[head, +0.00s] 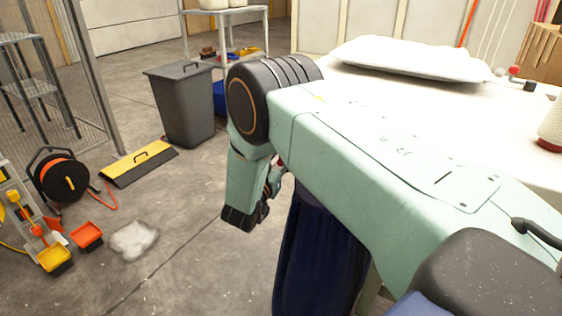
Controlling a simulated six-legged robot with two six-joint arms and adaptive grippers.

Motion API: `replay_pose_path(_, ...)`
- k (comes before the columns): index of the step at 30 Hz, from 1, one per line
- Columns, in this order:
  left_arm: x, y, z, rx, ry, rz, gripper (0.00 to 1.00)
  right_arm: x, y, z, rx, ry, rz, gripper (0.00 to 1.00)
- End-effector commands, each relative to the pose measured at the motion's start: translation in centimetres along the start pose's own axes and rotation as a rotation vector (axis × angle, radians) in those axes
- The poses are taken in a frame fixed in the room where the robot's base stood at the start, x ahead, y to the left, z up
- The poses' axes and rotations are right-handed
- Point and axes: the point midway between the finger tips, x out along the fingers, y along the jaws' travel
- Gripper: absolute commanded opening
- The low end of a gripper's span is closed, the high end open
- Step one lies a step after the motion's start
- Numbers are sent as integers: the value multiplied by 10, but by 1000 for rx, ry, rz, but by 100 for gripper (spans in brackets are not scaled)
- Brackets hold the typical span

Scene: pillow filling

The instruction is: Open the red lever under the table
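The white-topped table (340,84) fills the upper right, partly covered by my large green arm reaching in from the right. That arm bends down at its dark round joint and ends beside the table's near left side. My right gripper (273,181) is only partly visible behind the arm's last link, close to the table edge. Its fingers are too small and hidden to read. A small reddish spot shows beside it, but I cannot tell whether it is the red lever. The space under the table is mostly hidden by my arm. My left gripper is out of view.
A dark blue hanging cloth or bag (318,262) is below my arm. A white pillow (410,59) lies on the table. A grey bin (183,103), cable reel (61,176) and yellow-black ramp (139,163) stand left.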

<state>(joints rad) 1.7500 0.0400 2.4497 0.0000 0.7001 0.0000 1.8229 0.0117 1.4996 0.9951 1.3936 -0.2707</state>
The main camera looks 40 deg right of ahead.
Motion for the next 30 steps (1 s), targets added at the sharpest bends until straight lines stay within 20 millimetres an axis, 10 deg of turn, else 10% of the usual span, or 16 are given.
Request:
replay_pose_path(10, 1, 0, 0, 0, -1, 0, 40, 5, 3, -1, 0, 0, -1, 35)
replay_pose_path(22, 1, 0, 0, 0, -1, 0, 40, 5, 4, 0, -1, -1, -1, 1)
replay_pose_path(30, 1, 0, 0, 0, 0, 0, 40, 4, 4, 2, -3, -4, -2, 0)
